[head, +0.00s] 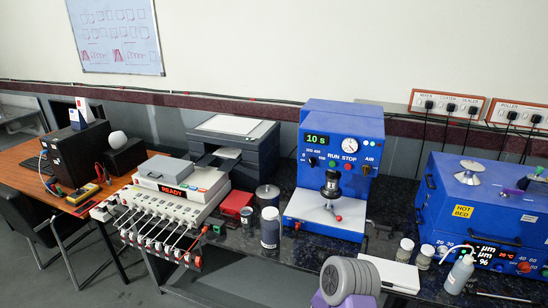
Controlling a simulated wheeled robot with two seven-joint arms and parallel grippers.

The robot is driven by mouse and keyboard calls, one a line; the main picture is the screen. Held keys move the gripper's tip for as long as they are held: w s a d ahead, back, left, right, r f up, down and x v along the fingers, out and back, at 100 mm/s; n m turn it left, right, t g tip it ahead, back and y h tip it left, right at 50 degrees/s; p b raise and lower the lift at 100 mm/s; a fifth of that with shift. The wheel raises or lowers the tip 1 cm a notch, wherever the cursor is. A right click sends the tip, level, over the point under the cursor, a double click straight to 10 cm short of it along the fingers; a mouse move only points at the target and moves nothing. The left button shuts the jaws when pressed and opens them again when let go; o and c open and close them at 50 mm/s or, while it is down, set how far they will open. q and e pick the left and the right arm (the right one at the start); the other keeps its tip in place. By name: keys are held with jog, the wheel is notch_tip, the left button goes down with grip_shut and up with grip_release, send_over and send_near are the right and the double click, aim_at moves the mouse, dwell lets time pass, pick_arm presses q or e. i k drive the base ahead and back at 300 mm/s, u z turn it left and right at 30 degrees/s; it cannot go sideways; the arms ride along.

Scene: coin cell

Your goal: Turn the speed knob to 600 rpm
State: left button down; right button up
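A blue machine (330,120) stands on the dark bench right of centre. Its green display (317,140) reads 10 s. Below the display, a small black knob (312,161) sits among scale marks too small to read surely; which way it points is not clear. A green button under RUN and a red button (348,162) under STOP are to its right. Another black knob (367,170) is under AIR. It cannot be told for sure which knob sets the speed. Neither of my grippers is clearly seen.
Jars, a bottle (459,272) and a white box (398,278) are in front to the right. A HOT BED unit (470,205) is right; a READY tester (172,190) is left.

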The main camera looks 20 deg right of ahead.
aim_at(313, 161)
jog(key=z, duration=0.25)
jog(key=i, duration=0.8)
jog(key=z, duration=0.5)
